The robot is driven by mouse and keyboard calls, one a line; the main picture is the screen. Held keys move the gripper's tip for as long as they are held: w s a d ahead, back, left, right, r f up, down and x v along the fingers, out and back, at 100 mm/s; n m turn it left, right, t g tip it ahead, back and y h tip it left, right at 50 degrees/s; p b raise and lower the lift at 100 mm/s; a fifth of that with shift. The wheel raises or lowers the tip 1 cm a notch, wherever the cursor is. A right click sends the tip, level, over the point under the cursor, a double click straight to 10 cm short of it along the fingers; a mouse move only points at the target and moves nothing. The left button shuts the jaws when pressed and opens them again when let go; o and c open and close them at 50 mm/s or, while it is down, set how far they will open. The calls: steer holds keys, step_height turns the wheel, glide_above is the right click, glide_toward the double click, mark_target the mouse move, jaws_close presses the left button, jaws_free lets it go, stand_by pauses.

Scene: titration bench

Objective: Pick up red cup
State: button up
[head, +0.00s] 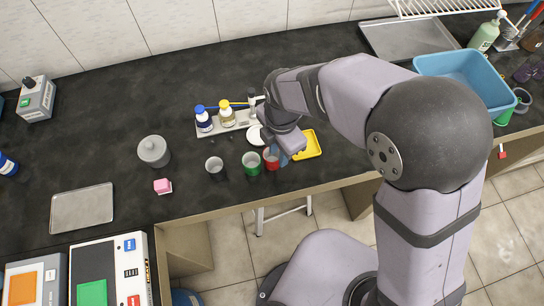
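The red cup (270,163) stands on the dark bench near its front edge, just right of a green cup (251,167). My gripper (282,155) points down at the right side of the red cup, and its bluish fingers overlap the cup in the picture. My arm and wrist hide part of that area. I cannot tell whether the fingers touch the cup or whether they are open or shut.
A yellow tray (310,146) lies right of my gripper. Behind are a rack (238,124) with bottles and a white dish (256,136).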

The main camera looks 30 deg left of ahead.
mark_target(277, 162)
steer(key=shift+s+a+f+p, duration=0.15)
steer(key=shift+f+p, duration=0.35)
steer(key=shift+f, duration=0.4)
steer(key=shift+s+d+f+p, duration=0.1)
steer(key=shift+f+p, duration=0.35)
steer(key=shift+f, duration=0.45)
steer(key=shift+a+f, duration=0.1)
steer(key=shift+f, duration=0.75)
jaws_close()
